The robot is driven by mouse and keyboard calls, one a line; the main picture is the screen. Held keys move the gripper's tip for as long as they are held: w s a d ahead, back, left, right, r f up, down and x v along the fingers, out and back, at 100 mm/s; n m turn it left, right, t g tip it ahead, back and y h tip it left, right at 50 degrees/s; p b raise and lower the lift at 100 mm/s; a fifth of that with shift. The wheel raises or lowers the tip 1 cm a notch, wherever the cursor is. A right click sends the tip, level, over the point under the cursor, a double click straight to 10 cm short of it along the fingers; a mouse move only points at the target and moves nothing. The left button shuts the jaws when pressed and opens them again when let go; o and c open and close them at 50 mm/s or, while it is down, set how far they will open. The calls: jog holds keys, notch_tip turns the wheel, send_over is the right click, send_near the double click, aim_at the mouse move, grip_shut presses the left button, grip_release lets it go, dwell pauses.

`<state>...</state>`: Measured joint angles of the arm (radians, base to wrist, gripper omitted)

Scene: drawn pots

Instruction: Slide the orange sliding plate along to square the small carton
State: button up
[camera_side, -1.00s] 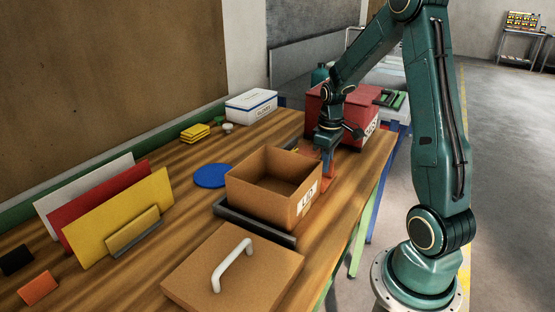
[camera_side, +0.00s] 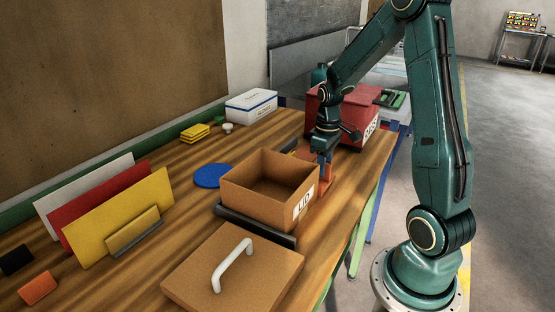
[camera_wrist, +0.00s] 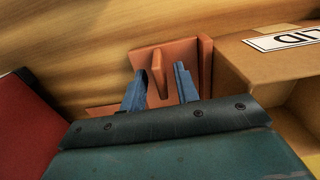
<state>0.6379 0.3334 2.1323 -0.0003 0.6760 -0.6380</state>
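The small carton (camera_side: 262,197) is an open brown box with a white label, sitting at a dark rail (camera_side: 255,225) on the bench. In the wrist view the carton (camera_wrist: 245,70) is at the right. The orange sliding plate (camera_side: 325,188) lies at the carton's right side. In the wrist view the upright wall of the plate (camera_wrist: 205,65) stands against or very close to the carton. My gripper (camera_side: 322,170) is down at the plate. In the wrist view my gripper's fingers (camera_wrist: 160,75) straddle the plate's upright fin (camera_wrist: 157,80), with a visible gap on the right.
A brown lid with a white handle (camera_side: 232,265) lies in front of the carton. A red box (camera_side: 350,115) stands close behind my gripper. A blue disc (camera_side: 211,175) and upright coloured panels (camera_side: 115,210) are to the left.

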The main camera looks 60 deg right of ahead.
notch_tip(320, 180, up, 14)
jog(key=shift+f, duration=0.2)
dwell(0.4)
jog(key=s+a+r+t, duration=0.2)
jog(key=s+a, duration=0.3)
jog(key=a, duration=0.6)
jog(key=s+a+r+t, duration=0.1)
jog(key=s+a+t, duration=0.2)
jog(key=s+a, duration=0.3)
jog(key=a, duration=0.4)
jog(key=shift+s+a+r+t, duration=0.25)
jog(key=shift+a+r+t, duration=0.05)
jog(key=shift+a+r, duration=0.1)
